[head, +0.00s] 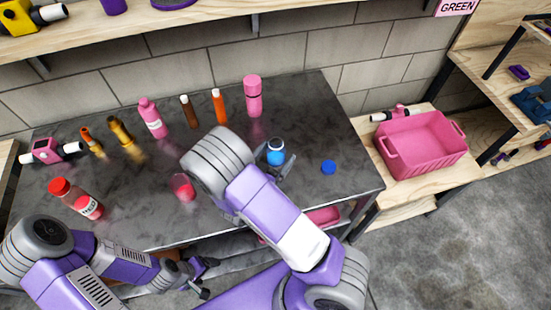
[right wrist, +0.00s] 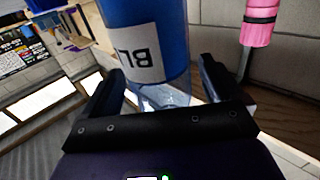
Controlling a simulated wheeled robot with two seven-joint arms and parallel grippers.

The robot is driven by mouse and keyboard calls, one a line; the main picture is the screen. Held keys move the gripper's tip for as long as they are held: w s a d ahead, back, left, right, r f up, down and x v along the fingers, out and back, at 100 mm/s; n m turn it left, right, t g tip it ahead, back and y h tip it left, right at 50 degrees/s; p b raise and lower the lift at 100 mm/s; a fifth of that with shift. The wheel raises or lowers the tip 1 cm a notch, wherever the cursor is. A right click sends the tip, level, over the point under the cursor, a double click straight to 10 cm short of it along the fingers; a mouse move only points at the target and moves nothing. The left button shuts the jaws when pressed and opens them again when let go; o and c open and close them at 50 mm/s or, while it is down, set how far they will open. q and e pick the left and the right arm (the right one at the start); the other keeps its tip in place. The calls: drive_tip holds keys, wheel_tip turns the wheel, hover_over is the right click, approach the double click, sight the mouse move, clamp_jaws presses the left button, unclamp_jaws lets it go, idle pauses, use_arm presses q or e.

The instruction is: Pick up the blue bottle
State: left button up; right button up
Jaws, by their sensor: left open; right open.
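The blue bottle (head: 276,152) stands on the dark table, near the middle right, with its lower part partly hidden by my right arm. In the right wrist view the blue bottle (right wrist: 148,42) has a white label and a clear end, and it sits between the two black fingers. My right gripper (head: 278,163) is open around it; the right wrist view shows a gap beside the fingers (right wrist: 158,92). My left gripper (head: 205,277) is open and empty at the table's front edge, away from the bottle.
A blue disc (head: 329,167) lies right of the bottle. A pink bottle (head: 253,96), an orange bottle (head: 219,106) and a brown bottle (head: 189,112) stand behind. A pink crate (head: 422,146) stands right.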

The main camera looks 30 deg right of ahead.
drive_tip(key=shift+x, duration=1.15)
drive_tip(key=c, duration=1.2)
drive_tip(key=shift+c, duration=0.3)
drive_tip(key=shift+r, duration=0.15)
